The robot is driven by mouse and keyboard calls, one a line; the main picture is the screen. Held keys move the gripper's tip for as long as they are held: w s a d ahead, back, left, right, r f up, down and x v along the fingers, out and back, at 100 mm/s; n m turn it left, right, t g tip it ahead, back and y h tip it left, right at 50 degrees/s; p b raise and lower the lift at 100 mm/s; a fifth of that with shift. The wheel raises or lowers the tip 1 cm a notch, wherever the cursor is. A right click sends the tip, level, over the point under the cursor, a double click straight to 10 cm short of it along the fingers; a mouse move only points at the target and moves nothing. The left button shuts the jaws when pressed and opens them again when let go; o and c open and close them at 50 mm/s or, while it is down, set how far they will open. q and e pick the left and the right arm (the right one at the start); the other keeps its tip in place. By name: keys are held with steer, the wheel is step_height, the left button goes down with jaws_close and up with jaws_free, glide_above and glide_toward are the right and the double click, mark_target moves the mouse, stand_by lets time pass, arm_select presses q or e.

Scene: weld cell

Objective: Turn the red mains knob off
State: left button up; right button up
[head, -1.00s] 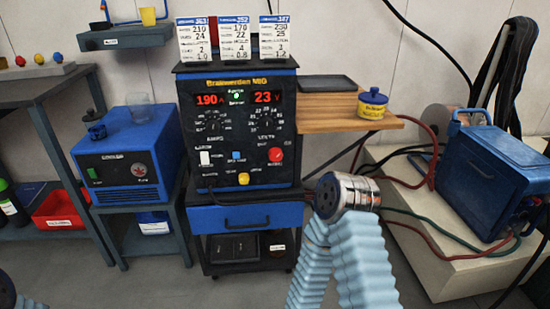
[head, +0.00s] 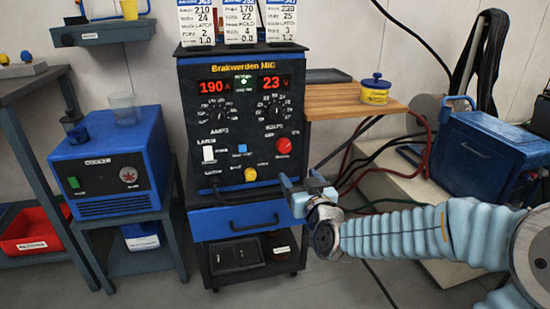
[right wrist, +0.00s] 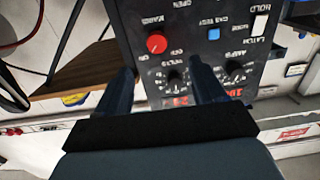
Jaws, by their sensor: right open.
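The round red mains knob (head: 283,146) is on the right of the black front panel of the welder (head: 240,150). The welder's displays are lit, reading 190 and 23. The right wrist view shows the panel upside down, with the red knob (right wrist: 156,43) beyond and between my fingertips. My right gripper (head: 299,181) is open and empty, below and slightly right of the knob in the head view, apart from it. Its two dark fingers (right wrist: 160,68) show in the right wrist view. Which way the knob points is too small to tell surely. My left gripper is not in view.
A white switch (head: 208,154), a blue button (head: 242,149) and a yellow knob (head: 251,174) share the panel. A wooden shelf (head: 335,101) with a yellow tub (head: 375,92) stands right of the welder. A blue drawer (head: 225,220) lies below. Cables hang at right.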

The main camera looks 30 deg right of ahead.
mark_target(285, 147)
steer(key=shift+h, duration=0.4)
steer(key=x, duration=0.4)
steer(key=r+x, duration=0.1)
steer(key=x, duration=0.8)
steer(key=shift+w+d+r, duration=0.15)
steer(key=shift+d+r, duration=0.1)
steer(key=shift+r, duration=0.05)
steer(key=c, duration=1)
steer(key=shift+c, duration=0.2)
